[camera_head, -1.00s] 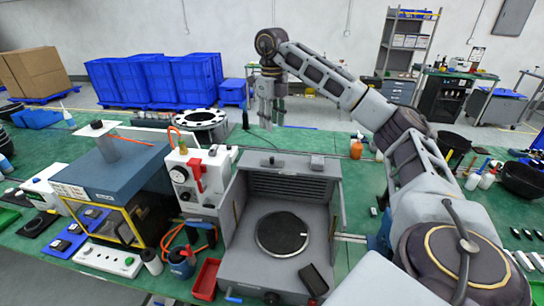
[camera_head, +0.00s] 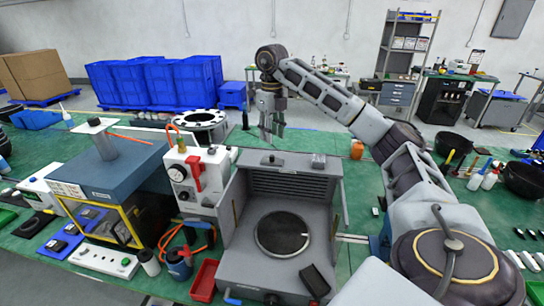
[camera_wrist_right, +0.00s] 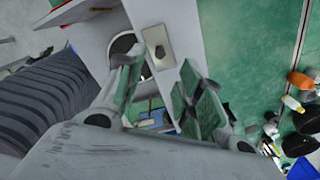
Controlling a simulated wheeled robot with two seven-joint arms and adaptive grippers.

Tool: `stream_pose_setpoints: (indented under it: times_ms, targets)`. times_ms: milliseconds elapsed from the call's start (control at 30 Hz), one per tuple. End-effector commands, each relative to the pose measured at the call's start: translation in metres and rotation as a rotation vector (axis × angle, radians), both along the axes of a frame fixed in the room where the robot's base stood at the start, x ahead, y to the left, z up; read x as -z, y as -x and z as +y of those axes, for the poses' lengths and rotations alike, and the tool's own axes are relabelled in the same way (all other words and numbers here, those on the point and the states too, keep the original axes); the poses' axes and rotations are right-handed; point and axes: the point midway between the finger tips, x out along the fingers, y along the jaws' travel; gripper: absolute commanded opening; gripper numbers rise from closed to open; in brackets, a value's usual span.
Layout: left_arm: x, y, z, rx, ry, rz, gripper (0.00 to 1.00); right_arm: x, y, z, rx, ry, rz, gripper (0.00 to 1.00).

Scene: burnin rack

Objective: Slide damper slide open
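A grey open-fronted unit (camera_head: 285,272) stands on the green bench, with a louvred back wall and a dark round plate. Its top ledge carries a small dark knob (camera_head: 271,160) and a pale small plate (camera_head: 318,162). I cannot tell for sure which part is the damper slide. My right gripper (camera_head: 271,137) hangs above and behind the ledge. Its fingers (camera_wrist_right: 160,85) are apart and empty. My left gripper is out of view.
A white gauge box with a red handle (camera_head: 194,172) stands left of the unit, close to it. A blue-topped box (camera_head: 110,165) is further left. A red bin (camera_head: 204,281) sits at the front. An orange bottle (camera_head: 357,149) stands right. Green bench behind is fairly clear.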

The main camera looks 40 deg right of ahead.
Motion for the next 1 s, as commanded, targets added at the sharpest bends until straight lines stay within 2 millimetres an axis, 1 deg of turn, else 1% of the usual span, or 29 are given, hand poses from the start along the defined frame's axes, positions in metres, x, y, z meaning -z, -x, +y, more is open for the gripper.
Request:
stream_pose_setpoints:
  times_ms: [33,467,800,1000]
  targets:
    - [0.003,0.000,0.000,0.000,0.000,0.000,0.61,0.005,0.000,0.000,-0.001,-0.001,0.001,0.37]
    - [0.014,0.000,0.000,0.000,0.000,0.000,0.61,0.033,0.000,0.000,0.000,0.000,0.001,0.37]
    - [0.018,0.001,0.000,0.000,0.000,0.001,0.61,0.060,0.001,0.000,0.000,0.000,0.002,0.37]
    - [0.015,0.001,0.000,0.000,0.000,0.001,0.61,0.076,0.000,0.000,0.000,0.000,0.001,0.37]
